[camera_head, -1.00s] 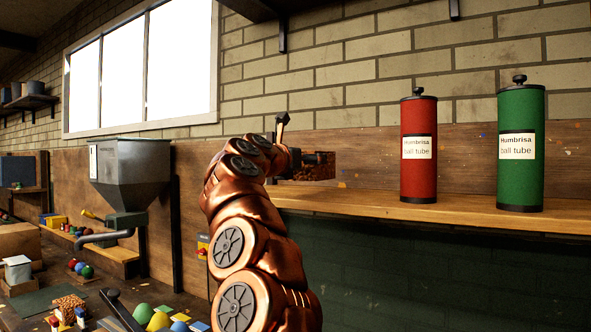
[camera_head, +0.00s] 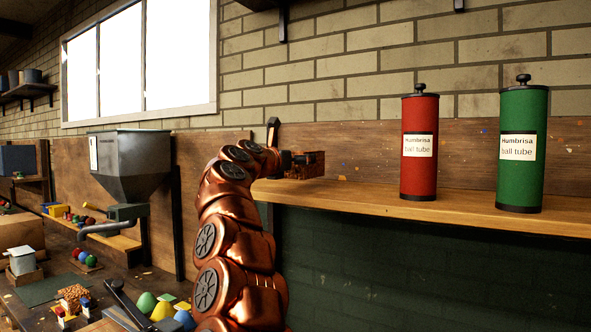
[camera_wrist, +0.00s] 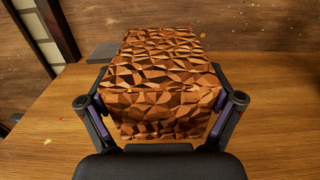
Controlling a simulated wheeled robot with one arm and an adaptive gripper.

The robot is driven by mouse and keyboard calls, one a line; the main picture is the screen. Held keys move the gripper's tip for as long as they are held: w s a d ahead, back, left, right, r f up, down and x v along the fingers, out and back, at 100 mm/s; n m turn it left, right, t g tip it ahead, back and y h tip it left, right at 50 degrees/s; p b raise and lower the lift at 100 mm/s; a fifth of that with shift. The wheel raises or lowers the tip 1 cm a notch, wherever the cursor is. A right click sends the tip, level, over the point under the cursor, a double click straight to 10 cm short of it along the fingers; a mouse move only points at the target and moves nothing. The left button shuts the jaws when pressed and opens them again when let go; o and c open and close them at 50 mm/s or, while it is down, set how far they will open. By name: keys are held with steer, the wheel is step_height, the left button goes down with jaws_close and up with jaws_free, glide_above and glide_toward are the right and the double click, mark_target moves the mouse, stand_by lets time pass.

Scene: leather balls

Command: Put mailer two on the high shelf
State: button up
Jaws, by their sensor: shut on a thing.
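A brown, faceted box-shaped mailer (camera_wrist: 160,75) is between the fingers of my gripper (camera_wrist: 160,104) in the wrist view. One finger presses on each side, so the gripper is shut on it. No number shows on the mailer. In the head view the mailer (camera_head: 310,165) is at the left end of the wooden shelf (camera_head: 350,200), over its top. I cannot tell whether its underside touches the wood. My gripper (camera_head: 292,164) is partly hidden behind my copper arm there.
A red ball tube (camera_head: 419,160) and a green ball tube (camera_head: 521,170) stand upright on the shelf, right of the mailer. Bare shelf lies between the mailer and the red tube. A grey hopper (camera_head: 130,165) and a cluttered bench (camera_head: 60,300) are at the left.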

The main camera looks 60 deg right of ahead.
mark_target(296, 170)
steer(key=shift+f+b, duration=0.35)
steer(key=shift+f, duration=1.05)
steer(key=shift+f, duration=0.2)
steer(key=o, duration=0.9)
steer(key=shift+r, duration=0.1)
steer(key=shift+r, duration=0.1)
steer(key=a+b, duration=0.1)
steer(key=a, duration=0.3)
steer(key=a+b, duration=0.2)
steer(key=a, duration=0.2)
steer(key=a+b, duration=0.1)
steer(key=a, duration=0.3)
steer(key=shift+s+b, duration=0.3)
